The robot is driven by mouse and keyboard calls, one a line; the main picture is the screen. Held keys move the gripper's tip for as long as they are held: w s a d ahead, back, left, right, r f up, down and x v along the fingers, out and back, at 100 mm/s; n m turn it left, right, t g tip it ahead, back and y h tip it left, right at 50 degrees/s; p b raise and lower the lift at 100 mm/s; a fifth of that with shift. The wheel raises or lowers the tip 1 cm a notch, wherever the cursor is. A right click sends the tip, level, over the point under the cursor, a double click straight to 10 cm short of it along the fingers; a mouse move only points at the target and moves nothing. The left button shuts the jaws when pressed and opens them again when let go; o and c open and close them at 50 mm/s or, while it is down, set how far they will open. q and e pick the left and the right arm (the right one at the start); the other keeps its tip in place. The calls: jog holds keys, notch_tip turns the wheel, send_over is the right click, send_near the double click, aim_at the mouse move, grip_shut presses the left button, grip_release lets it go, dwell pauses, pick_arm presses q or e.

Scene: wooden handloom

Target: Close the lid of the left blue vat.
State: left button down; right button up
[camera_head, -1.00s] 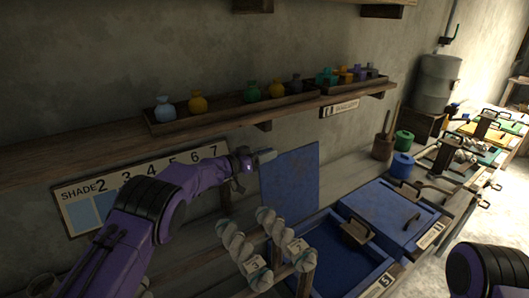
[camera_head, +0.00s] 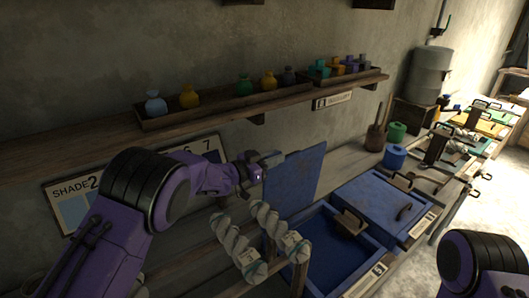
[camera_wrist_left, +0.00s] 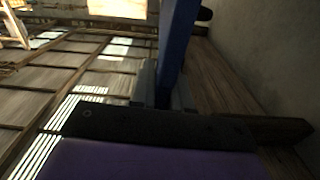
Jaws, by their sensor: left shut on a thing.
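The left blue vat (camera_head: 338,262) is open, and its dark inside shows in the head view. Its blue lid (camera_head: 297,180) stands raised at the vat's back, near the wall. My left gripper (camera_head: 268,160) is at the lid's upper left edge, shut on it. In the left wrist view the blue lid (camera_wrist_left: 176,45) runs between the two fingers (camera_wrist_left: 162,88). The lid's far face is hidden. My right gripper is out of view; only part of my right arm shows at lower right.
A second blue vat (camera_head: 372,208) with its lid down stands just right of the open one. Twisted skeins (camera_head: 262,240) hang on a wooden stand in front of my left gripper. A shelf (camera_head: 200,126) with small bottles runs above. Blue and green pots (camera_head: 395,157) stand farther right.

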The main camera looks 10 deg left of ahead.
pick_arm(q)
jog(key=shift+s+d, duration=0.15)
jog(key=c, duration=1.2)
grip_release()
jog(key=shift+o, duration=0.2)
jog(key=shift+r, duration=0.1)
jog(key=shift+s+a, duration=0.25)
jog(key=shift+a, duration=0.1)
jog(key=b+v, duration=0.3)
jog(key=v, duration=0.3)
jog(key=shift+s+a, duration=0.25)
jog(key=shift+s, duration=0.1)
